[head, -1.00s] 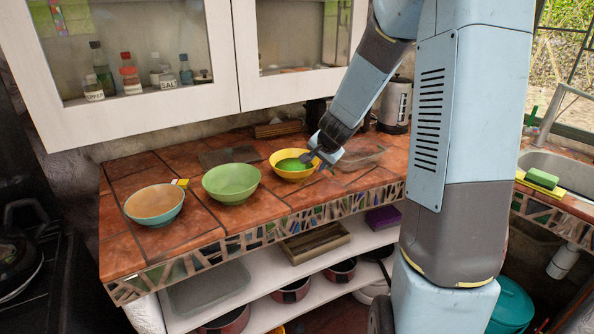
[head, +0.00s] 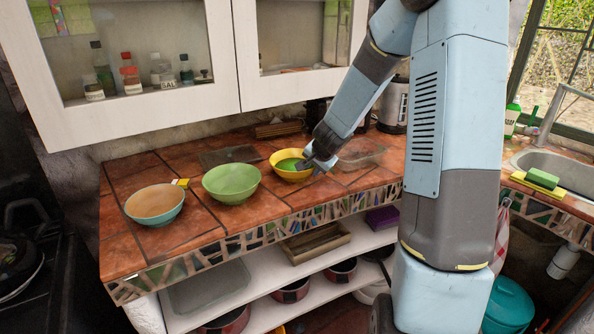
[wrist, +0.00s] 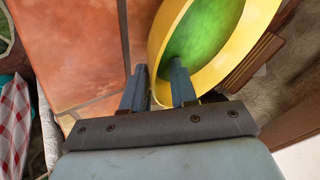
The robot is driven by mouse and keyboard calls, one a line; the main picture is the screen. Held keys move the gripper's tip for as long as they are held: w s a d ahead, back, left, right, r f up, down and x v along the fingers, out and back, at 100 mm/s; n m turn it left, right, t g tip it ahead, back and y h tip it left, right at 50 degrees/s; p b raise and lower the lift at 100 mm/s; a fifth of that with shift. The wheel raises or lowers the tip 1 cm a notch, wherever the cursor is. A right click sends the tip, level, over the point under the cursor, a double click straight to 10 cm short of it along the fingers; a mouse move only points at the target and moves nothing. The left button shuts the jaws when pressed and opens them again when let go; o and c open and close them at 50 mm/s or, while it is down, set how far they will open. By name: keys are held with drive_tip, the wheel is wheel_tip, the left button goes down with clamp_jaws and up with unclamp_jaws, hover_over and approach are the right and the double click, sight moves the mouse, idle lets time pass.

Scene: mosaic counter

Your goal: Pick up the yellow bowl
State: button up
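The yellow bowl (head: 284,157), green inside, stands on the tiled counter, the rightmost of three bowls. My gripper (head: 306,165) is at the bowl's right side and hides part of its rim there. In the wrist view the yellow bowl (wrist: 232,76) fills the upper middle. My gripper (wrist: 158,88) is open there, one finger outside the bowl and the other over its green inside, with the yellow rim between them. I cannot tell whether either finger touches the wall.
A green bowl (head: 231,184) and an orange-and-teal bowl (head: 155,204) stand to the left on the counter (head: 195,225). A clear tray (head: 360,154) lies right of the yellow bowl. White cabinets (head: 150,120) hang above the counter's back.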

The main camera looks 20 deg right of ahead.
clamp_jaws()
drive_tip(key=shift+r, duration=0.2)
idle(0.5)
drive_tip(key=shift+a+r, duration=0.1)
drive_tip(key=shift+r, duration=1)
drive_tip(key=s+a+r, duration=0.4)
drive_tip(key=s+r, duration=0.6)
drive_tip(key=s, duration=0.3)
drive_tip(key=shift+s+r, duration=0.15)
drive_tip(key=shift+r, duration=0.1)
idle(1.1)
